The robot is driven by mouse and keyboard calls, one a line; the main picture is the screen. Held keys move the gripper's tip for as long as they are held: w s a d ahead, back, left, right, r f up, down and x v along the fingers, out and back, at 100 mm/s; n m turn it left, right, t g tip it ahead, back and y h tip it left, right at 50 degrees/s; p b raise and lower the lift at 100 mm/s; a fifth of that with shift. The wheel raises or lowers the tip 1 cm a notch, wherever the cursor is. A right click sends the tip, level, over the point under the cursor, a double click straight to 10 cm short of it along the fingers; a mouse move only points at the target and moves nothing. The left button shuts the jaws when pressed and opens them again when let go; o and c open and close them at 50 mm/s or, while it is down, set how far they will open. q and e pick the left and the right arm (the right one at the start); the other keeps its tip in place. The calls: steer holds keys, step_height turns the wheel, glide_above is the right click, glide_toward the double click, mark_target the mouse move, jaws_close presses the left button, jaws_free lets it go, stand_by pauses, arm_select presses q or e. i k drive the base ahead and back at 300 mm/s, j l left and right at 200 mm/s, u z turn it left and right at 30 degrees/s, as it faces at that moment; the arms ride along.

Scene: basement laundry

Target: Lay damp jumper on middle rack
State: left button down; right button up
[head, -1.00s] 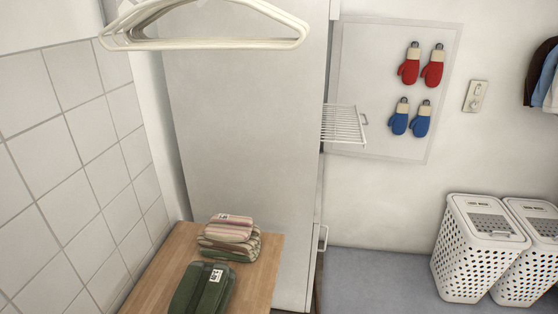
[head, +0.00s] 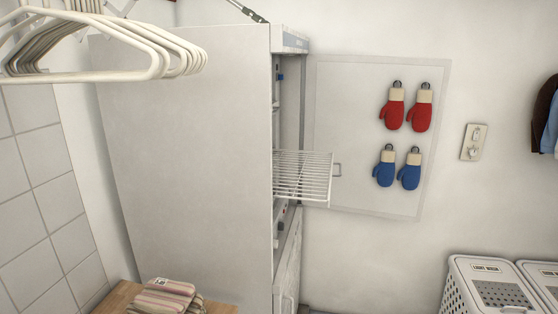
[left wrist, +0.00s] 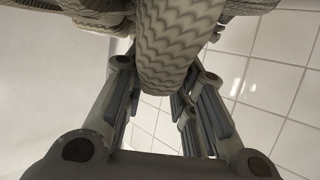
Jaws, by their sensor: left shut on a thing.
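The jumper (left wrist: 165,35), a knit with grey and cream wavy stripes, fills the top of the left wrist view. My left gripper (left wrist: 166,72) is shut on it, and a fold of the knit sits between the fingers. Neither the jumper nor my left gripper shows in the head view. A white wire rack (head: 304,178) sticks out to the right from the open front of a tall pale cabinet (head: 185,160). The rack looks bare. The inside of the cabinet is mostly hidden by its side wall. My right gripper is not in view.
White hangers (head: 110,45) hang at upper left. Folded striped cloth (head: 165,297) lies on a wooden top (head: 120,298) at lower left. Red mitts (head: 407,108) and blue mitts (head: 398,168) hang on a wall panel right of the rack. White baskets (head: 490,285) stand at lower right.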

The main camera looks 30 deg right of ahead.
mark_target(306, 176)
steer(key=l+u, duration=0.1)
steer(key=l, duration=0.4)
steer(key=l+u, duration=0.1)
steer(key=l, duration=0.45)
steer(key=l+u, duration=0.1)
steer(key=l, duration=0.4)
steer(key=k+l+u, duration=0.15)
steer(key=l, duration=0.35)
steer(key=l+u, duration=0.1)
steer(key=l, duration=0.4)
steer(key=k+l+u, duration=0.1)
steer(key=l, duration=0.4)
steer(key=k+l+u, duration=0.1)
steer(key=l, duration=0.35)
steer(key=k+l+u, duration=0.1)
steer(key=k+l, duration=0.15)
steer(key=l, duration=0.25)
